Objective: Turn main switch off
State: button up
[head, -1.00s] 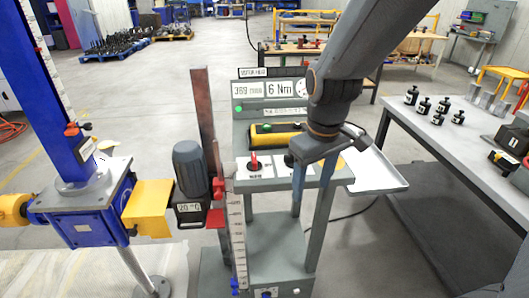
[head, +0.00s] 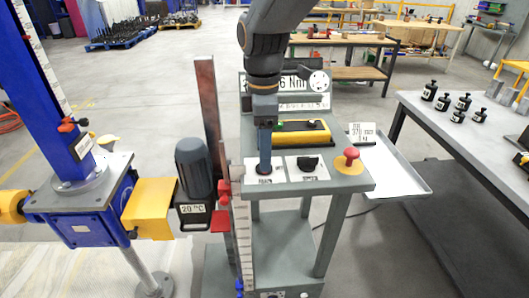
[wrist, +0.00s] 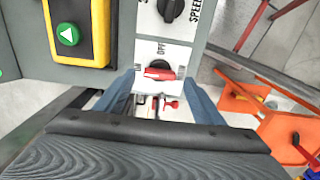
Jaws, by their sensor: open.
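The main switch (wrist: 160,72) has a red handle on a white plate marked OFF, seen in the wrist view. Its handle lies crosswise in that picture, off the OFF mark. My gripper (wrist: 160,88) is open, with one blue finger on each side of the red handle. I cannot tell whether the fingers touch it. In the head view my gripper (head: 264,155) points down over the left white plate (head: 259,180) on the grey console and hides the handle.
Beside the switch is a black SPEED knob (head: 307,163). A red stop button (head: 349,160) stands at the console's right. A yellow box (head: 290,133) with a green button lies behind. The blue screw jack (head: 82,200) and grey motor (head: 193,165) stand to the left.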

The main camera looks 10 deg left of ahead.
jog(key=shift+f, duration=1.2)
jog(key=c, duration=1)
jog(key=shift+c, duration=0.2)
